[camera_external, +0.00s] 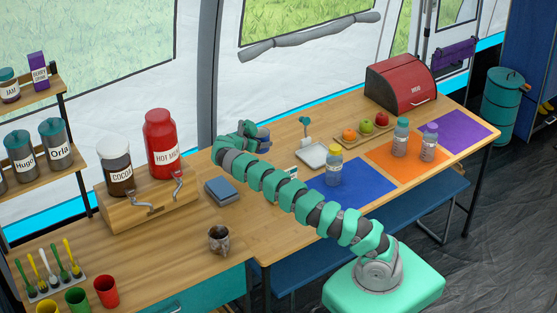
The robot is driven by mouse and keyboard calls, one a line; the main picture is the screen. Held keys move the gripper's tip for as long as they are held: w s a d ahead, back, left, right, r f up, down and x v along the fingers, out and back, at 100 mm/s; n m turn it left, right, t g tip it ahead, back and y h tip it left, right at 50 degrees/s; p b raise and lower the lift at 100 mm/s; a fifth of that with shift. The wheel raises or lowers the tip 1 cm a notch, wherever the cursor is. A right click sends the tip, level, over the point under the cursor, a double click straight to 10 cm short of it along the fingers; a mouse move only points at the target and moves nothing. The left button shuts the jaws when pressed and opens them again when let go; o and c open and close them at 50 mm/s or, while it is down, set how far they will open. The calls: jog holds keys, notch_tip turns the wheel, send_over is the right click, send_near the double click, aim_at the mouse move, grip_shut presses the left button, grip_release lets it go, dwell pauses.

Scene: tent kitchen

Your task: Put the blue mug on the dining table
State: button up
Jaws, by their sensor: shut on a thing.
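My gripper (254,137) is at the end of my arm, over the back left part of the dining table (255,208). It is shut on a small dark blue thing (264,131), which looks like the blue mug. My gripper hides most of it. I cannot tell whether it touches the table top or hangs just above it.
Blue (356,190), orange (397,160) and purple (456,131) mats lie on the table with several bottles. A white square dish (311,156), a fruit board (366,134) and a red bread box (401,84) stand behind. A patterned mug (219,239) is on the left counter.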

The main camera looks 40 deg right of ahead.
jog(key=shift+f+b, duration=0.6)
jog(key=shift+f, duration=2.2)
jog(key=shift+f, duration=0.15)
jog(key=o, duration=1)
